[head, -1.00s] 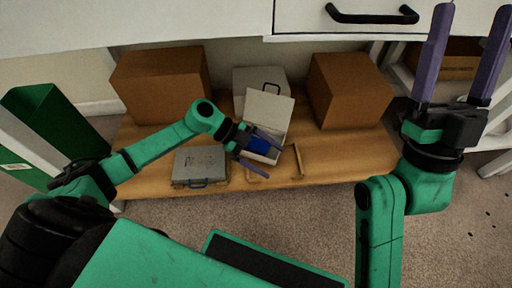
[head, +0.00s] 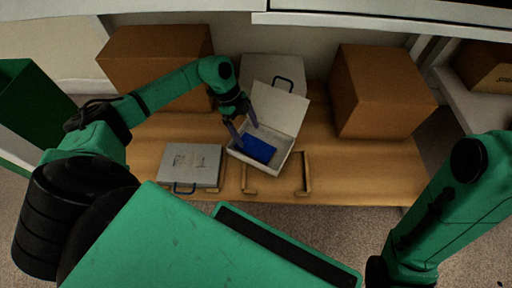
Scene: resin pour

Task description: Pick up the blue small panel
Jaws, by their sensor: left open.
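The blue small panel (head: 259,150) lies in the lower part of an open white case (head: 283,157) on the low wooden shelf. The case's lid (head: 281,104) stands up behind it. My left gripper (head: 246,136) is open, with its purple fingers pointing down into the case above the panel's left and back part. I cannot tell whether a finger touches the panel. Nothing shows between the fingers. My right gripper is out of the picture; only my right arm shows at the lower right.
A closed grey case (head: 192,164) lies left of the open one, and another grey case (head: 270,73) stands behind. Brown boxes (head: 158,63) and (head: 377,92) flank them. A wooden handle-like frame (head: 307,172) is at the shelf's front edge. Bare shelf (head: 372,170) shows at right.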

